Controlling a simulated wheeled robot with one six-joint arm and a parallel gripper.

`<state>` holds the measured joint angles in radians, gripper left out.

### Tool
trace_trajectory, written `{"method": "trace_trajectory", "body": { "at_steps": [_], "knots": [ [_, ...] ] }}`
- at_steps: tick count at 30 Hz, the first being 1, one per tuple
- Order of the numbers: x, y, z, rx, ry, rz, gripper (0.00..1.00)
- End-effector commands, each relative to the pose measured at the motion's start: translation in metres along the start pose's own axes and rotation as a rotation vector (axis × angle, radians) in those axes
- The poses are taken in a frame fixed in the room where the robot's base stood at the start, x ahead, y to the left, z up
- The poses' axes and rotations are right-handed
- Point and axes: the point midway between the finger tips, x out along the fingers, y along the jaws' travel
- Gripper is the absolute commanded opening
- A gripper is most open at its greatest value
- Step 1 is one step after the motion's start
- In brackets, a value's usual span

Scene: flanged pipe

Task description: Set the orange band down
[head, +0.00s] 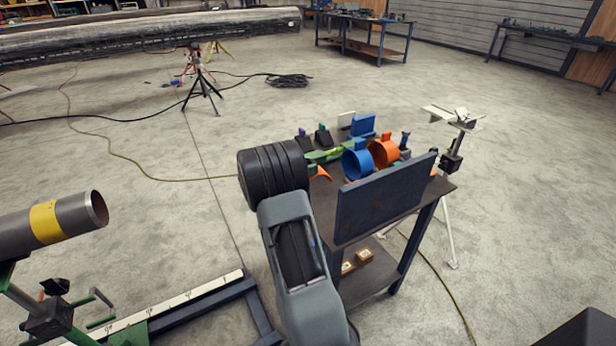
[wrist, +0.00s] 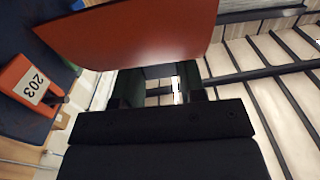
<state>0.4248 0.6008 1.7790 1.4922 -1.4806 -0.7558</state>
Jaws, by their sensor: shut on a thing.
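In the wrist view the orange band (wrist: 140,32) is a broad, smooth, curved orange surface across the top, right at the fingertips of my gripper (wrist: 160,70). My gripper is shut on it; the grip itself is mostly hidden. In the head view the black wrist of my arm hides the fingers, and only a pointed orange piece (head: 322,173), seemingly part of the band, shows to its right, by the cart's left edge. I cannot tell whether the band touches the cart (head: 437,196).
On the cart stand a blue ring (head: 356,160), an orange ring (head: 384,152) and small tools. An upright dark panel (head: 385,196) is along its near side. The wrist view shows an orange piece labelled 203 (wrist: 32,84). A yellow-banded pipe (head: 75,218) is at left.

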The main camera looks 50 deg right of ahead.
Motion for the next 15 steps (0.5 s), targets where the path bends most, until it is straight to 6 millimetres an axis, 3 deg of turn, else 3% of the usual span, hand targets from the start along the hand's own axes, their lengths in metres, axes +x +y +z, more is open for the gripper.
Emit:
{"method": "trace_trajectory", "body": {
  "at_steps": [8, 15],
  "knots": [
    [0.005, -0.007, 0.011, -0.001, 0.000, 0.000, 0.13],
    [0.005, -0.007, 0.040, -0.003, 0.001, -0.001, 0.13]
  ]
}}
